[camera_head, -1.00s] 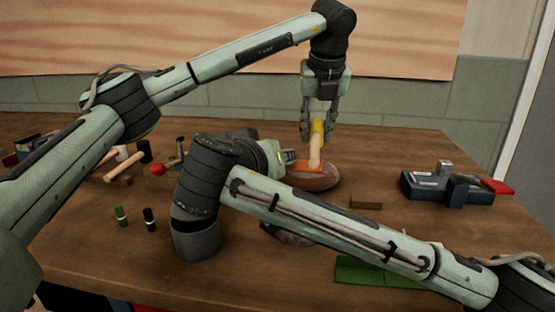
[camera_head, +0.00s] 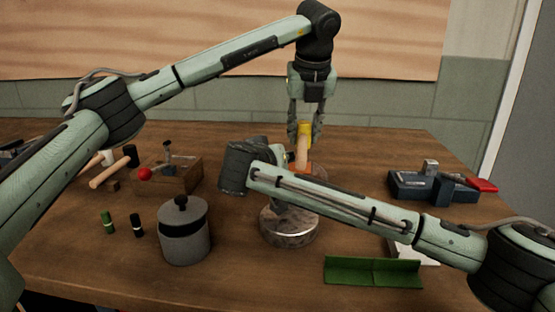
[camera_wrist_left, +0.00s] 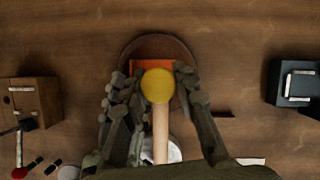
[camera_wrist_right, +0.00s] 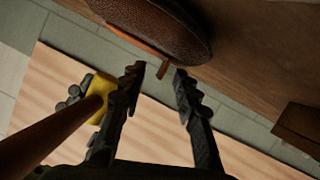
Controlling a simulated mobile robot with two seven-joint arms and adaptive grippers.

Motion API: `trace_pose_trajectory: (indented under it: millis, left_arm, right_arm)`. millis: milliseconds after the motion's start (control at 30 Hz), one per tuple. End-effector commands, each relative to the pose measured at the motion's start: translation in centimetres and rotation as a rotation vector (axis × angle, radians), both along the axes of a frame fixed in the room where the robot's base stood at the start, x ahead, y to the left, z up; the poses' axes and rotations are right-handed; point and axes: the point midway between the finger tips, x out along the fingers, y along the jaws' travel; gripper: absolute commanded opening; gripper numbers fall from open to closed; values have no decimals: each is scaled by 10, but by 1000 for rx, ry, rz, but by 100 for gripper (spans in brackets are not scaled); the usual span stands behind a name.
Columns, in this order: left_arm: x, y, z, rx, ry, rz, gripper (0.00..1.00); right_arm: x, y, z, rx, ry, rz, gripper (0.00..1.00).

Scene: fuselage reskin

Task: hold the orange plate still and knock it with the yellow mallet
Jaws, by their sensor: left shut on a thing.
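The orange plate (camera_wrist_left: 138,66) lies on a round brown block (camera_wrist_left: 152,44) in the left wrist view. My left gripper (camera_head: 303,138) is shut on the yellow mallet (camera_head: 304,129), whose head is between its fingers above the plate. The mallet's pale handle points toward the head camera. My right gripper (camera_wrist_right: 160,78) has its fingers apart, with a thin end of the orange plate near and between the tips; contact is not clear. In the head view my right arm hides most of the block and plate.
A grey jar (camera_head: 184,240) and a round metal base (camera_head: 290,229) stand nearer the front. A green angle piece (camera_head: 372,272) lies front right. A blue vise (camera_head: 434,190) stands right, a wooden block (camera_head: 180,178) with a red-knobbed lever left. Another hammer lies far left.

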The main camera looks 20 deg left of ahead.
Motion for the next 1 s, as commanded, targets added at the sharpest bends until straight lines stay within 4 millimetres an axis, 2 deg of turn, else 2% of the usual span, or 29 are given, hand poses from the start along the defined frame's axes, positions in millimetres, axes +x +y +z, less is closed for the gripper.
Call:
trace_pose_trajectory:
  millis: [200,433,467,1000]
  left_arm:
    - [0,0,1,0,-1,0,0]
    - [0,0,1,0,-1,0,0]
    - [0,0,1,0,-1,0,0]
    - [0,0,1,0,-1,0,0]
  right_arm:
    - [0,0,0,0,0,0,30]
    - [0,0,0,0,0,0,1]
    - [0,0,0,0,0,0,0]
    - [0,0,0,0,-1,0,0]
